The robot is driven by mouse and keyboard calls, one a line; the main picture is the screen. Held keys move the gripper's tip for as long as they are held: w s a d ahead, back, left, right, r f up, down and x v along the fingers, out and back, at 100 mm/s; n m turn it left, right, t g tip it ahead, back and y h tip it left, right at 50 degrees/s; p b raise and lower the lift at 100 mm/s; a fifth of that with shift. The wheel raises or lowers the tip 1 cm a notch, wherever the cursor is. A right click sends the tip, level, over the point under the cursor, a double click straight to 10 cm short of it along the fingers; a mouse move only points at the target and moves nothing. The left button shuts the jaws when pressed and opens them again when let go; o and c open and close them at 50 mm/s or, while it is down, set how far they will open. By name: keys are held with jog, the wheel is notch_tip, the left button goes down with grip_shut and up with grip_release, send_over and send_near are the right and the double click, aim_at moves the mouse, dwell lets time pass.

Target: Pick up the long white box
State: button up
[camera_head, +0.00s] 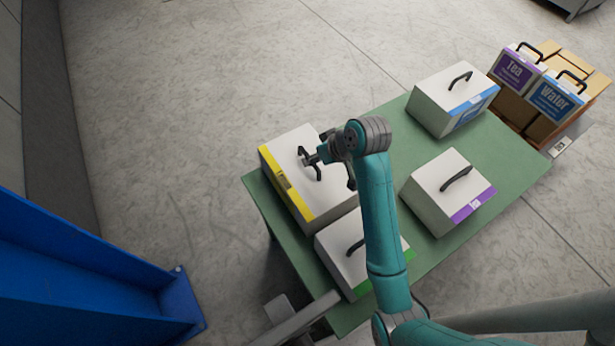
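Several white boxes with black top handles stand on a green table. The longest looks to be the white box with a yellow edge band (290,205), at the table's left end. My teal arm reaches over it from the front. My gripper (308,160) is at the box's black handle (312,172), seen from above and behind. It overlaps the handle in the picture. I cannot tell whether its fingers are around the handle or whether they are closed. The arm and gripper hide part of the box's right side. The box sits on the table.
On the green table (400,135) are a green-banded box (335,245) close in front, a purple-banded box (440,190) and a blue-banded box (445,95). Blue structure (90,280) stands at left.

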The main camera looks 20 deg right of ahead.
aim_at(308, 174)
jog(key=x, duration=0.5)
jog(key=shift+w+d+r, duration=0.1)
jog(key=shift+w, duration=0.05)
grip_shut()
jog(key=shift+r, duration=0.15)
